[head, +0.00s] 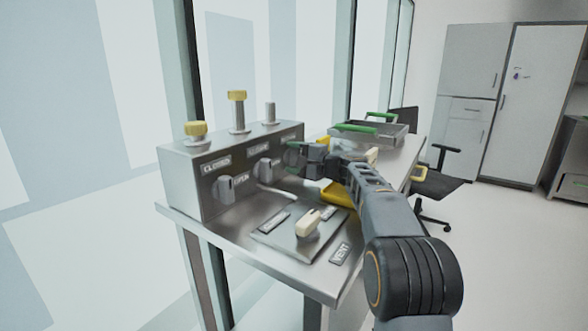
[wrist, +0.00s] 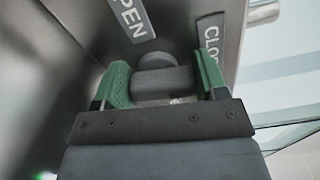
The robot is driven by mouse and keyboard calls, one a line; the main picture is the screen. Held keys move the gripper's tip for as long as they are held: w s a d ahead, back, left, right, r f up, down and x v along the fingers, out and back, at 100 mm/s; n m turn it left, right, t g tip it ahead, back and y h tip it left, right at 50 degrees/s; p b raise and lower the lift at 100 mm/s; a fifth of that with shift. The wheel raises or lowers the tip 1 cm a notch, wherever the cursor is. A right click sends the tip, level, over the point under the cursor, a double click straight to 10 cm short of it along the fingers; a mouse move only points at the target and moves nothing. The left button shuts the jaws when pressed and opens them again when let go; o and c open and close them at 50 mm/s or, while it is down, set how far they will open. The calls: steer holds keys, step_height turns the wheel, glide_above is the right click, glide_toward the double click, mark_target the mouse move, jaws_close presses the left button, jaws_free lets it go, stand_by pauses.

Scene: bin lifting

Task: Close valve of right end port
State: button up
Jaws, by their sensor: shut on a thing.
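A metal box (head: 185,180) stands at the back left of the steel bench. Three ports rise from its top: the left port (head: 196,132) and middle port (head: 237,110) have yellow caps, and the right end port (head: 270,112) is bare grey. My gripper (head: 297,157) is at the right end of the box's front face. In the wrist view its green fingers (wrist: 163,84) are shut on a grey valve knob (wrist: 162,62), between the OPEN label (wrist: 132,18) and the CLOSED label (wrist: 211,38). My gripper hides this valve in the head view.
The left valve (head: 230,188) and middle valve (head: 267,171) are on the same face. A metal tray with green handles (head: 400,138) and yellow items sit beyond my arm.

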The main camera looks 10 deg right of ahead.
steer(key=shift+f+n+b, duration=0.2)
steer(key=shift+n+b, duration=0.4)
steer(key=shift+n, duration=0.3)
steer(key=o, duration=0.9)
steer(key=shift+r, duration=0.1)
steer(key=shift+o, duration=0.2)
steer(key=shift+r, duration=0.55)
steer(key=s+r+p, duration=0.3)
steer(key=s+r, duration=0.9)
steer(key=s, duration=0.2)
steer(key=shift+d, duration=0.15)
